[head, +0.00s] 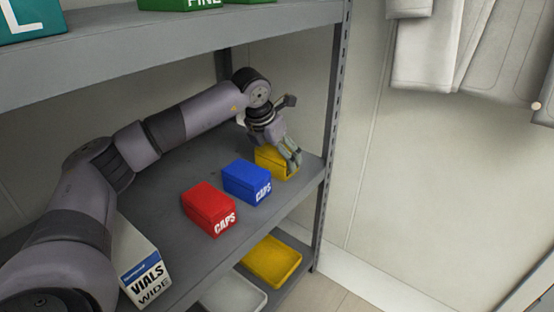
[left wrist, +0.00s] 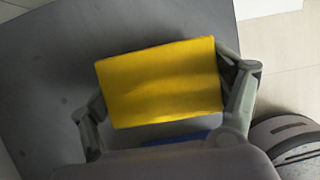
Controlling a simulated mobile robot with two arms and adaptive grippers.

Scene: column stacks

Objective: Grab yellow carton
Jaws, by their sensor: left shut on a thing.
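The yellow carton (head: 266,159) stands near the right end of the middle shelf in the head view, partly hidden by my left gripper (head: 293,162). In the left wrist view the yellow carton (left wrist: 160,82) fills the space between the two fingers of my left gripper (left wrist: 163,100). The fingers are shut on it from both sides. I cannot tell whether the carton is clear of the shelf. My right gripper is in neither view.
A blue carton (head: 246,181) stands beside the yellow one, then a red carton (head: 209,209). A white vials box (head: 140,262) is nearer. The upper shelf (head: 180,45) overhangs the arm. A rack post (head: 333,130) is at the right. A yellow tray (head: 270,262) sits below.

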